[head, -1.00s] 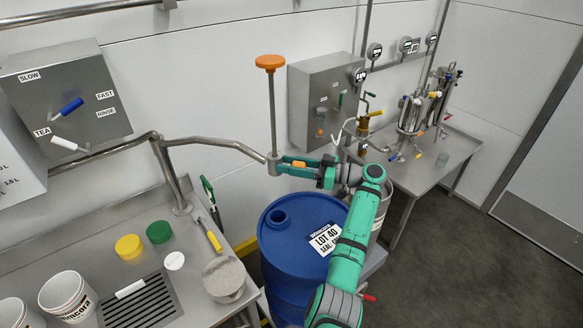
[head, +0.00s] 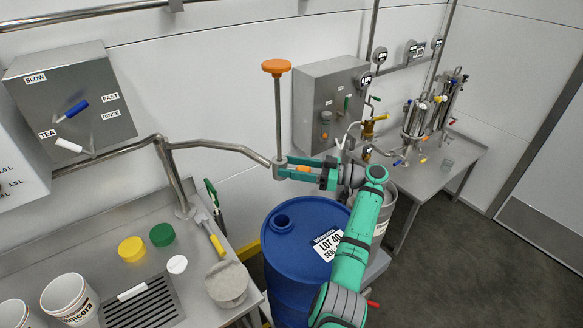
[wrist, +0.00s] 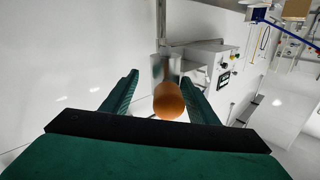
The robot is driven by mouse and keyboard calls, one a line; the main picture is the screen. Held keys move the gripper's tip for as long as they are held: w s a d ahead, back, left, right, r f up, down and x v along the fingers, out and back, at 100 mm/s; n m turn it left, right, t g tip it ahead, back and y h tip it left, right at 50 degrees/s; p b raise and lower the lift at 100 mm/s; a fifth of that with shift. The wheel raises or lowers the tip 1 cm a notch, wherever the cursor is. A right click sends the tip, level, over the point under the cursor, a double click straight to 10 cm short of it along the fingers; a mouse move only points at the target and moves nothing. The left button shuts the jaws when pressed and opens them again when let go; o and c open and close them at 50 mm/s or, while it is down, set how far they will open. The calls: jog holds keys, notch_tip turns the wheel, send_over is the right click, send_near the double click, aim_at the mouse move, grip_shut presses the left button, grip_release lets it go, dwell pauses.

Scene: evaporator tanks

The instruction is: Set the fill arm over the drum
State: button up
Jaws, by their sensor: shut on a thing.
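The fill arm (head: 222,147) is a bent steel pipe running right from a steel post. Its outer end carries an upright rod (head: 277,115) with an orange knob on top. The blue drum (head: 300,255) stands below with a lot label on top. Its open bung hole (head: 282,222) appears below the fill arm's end in the head view. I cannot tell whether they line up.
A steel bench (head: 120,215) at left holds white buckets, yellow and green lids and a grate. A steel control box (head: 328,95) hangs on the wall behind. A second bench (head: 440,150) with steel vessels stands at right. The floor at right is clear.

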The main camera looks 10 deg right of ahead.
jog(key=shift+s+d, duration=0.2)
jog(key=shift+d, duration=0.2)
jog(key=shift+a, duration=0.25)
dwell(0.3)
jog(key=v, duration=1)
jog(key=shift+s+d, duration=0.2)
jog(key=shift+d, duration=0.15)
